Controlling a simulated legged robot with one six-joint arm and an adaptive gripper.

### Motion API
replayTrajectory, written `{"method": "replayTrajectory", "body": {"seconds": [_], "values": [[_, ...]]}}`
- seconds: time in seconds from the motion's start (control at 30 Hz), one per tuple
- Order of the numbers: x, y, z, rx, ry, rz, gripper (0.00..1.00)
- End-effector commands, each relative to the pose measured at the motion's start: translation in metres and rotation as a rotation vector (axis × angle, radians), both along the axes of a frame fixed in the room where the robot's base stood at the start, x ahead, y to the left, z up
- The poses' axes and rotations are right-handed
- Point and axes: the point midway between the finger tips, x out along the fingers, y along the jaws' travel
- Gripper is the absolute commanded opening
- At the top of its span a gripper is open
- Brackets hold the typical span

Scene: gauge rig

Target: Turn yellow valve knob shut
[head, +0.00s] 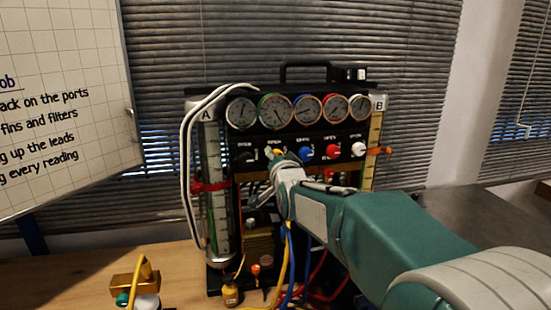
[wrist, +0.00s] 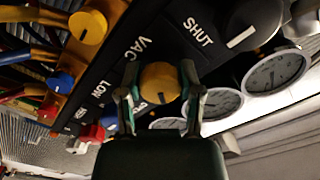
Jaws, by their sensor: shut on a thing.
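The yellow valve knob (wrist: 161,80) sits on the black panel between my fingers in the wrist view. A dark line on its face points toward the bottom of that picture. My gripper (wrist: 160,78) is shut on the knob, one finger on each side. In the head view my gripper (head: 283,161) is at the panel between the black knob (head: 245,155) and the blue knob (head: 306,152), and it mostly hides the yellow knob. White lettering, including SHUT and VAC, shows beside the knobs in the wrist view.
A row of gauges (head: 275,111) runs above the knobs. A red knob (head: 333,151) and a white knob (head: 358,148) are to the right. Coloured hoses (head: 291,265) hang below the panel. A brass fitting (head: 138,281) stands on the wooden bench at front left.

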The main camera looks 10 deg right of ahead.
Motion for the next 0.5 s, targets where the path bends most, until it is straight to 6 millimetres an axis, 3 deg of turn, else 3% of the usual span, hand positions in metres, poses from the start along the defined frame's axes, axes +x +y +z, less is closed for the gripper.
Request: {"method": "replayTrajectory", "body": {"seconds": [0.5], "values": [[0.0002,-0.0002,-0.0001,0.491,0.001,-0.001,0.00]]}}
